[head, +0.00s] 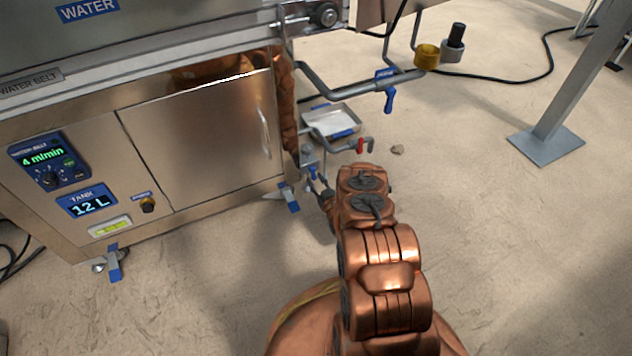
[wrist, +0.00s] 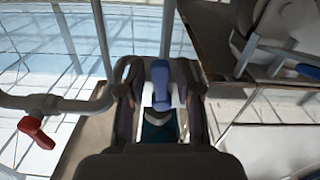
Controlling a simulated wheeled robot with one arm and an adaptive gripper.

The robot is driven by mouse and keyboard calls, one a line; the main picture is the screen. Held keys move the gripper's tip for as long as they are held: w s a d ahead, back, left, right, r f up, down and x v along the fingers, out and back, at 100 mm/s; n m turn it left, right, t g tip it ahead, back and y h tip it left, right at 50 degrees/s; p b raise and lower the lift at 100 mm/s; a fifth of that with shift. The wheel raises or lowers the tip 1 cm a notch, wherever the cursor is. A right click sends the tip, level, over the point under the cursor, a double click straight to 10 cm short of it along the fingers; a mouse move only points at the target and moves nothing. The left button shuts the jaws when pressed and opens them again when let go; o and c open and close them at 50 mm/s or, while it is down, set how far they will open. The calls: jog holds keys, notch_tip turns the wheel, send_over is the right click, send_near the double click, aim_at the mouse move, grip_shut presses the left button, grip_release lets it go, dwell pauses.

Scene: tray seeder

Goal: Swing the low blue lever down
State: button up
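The low blue lever (head: 312,172) sits on the pipework at the cabinet's lower right corner, small in the head view. In the wrist view the blue lever (wrist: 160,82) stands upright between the two fingers of my gripper (wrist: 160,98). The fingers are apart on either side of it, with narrow pale gaps visible, and do not appear closed on it. In the head view my gripper (head: 319,187) reaches up to the lever, and its fingertips are small and partly hidden by the arm.
A red-handled tap (head: 360,146) is close by on the right; its red handle (wrist: 37,132) is left in the wrist view. Another blue lever (head: 389,97) hangs from the upper pipe. A metal tray (head: 333,119) lies behind. A blue caster pedal (head: 290,199) is left.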

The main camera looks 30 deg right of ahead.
jog(key=shift+o, duration=0.8)
jog(key=shift+s, duration=0.1)
jog(key=s, duration=1.1)
jog(key=shift+s+a, duration=0.3)
jog(key=shift+a, duration=0.15)
